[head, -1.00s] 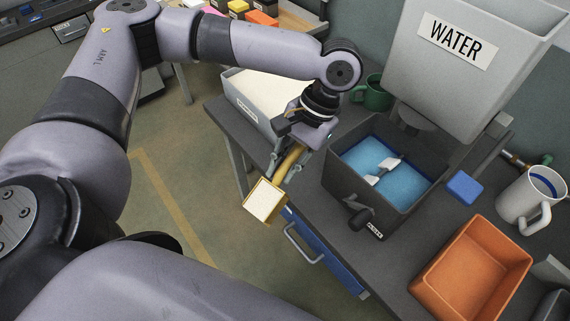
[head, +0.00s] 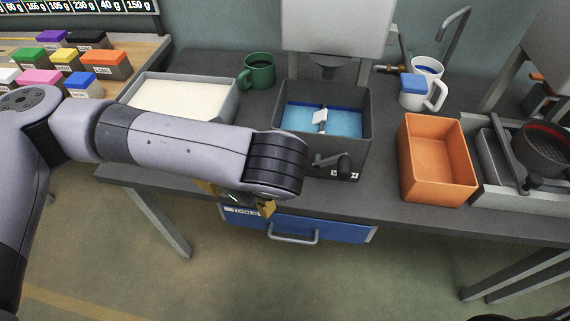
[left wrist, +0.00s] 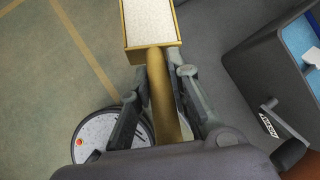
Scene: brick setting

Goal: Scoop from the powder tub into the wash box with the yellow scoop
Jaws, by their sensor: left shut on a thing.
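The powder tub (head: 228,103) is a grey-white bin of white powder at the back left of the bench. The wash box (head: 365,128) is a dark open box right of it, holding blue water and a white paddle, with a crank on its front. My left gripper (left wrist: 162,76) is shut on the handle of the yellow scoop (left wrist: 158,50). The scoop's square cup is full of white powder in the left wrist view. In the head view my arm hides most of the gripper and scoop, at the bench's front edge, left of the wash box. My right gripper is out of view.
A green mug (head: 259,72) stands behind, between tub and box. The water tank (head: 335,28) hangs over the wash box's back. A blue drawer (head: 340,233) is below.

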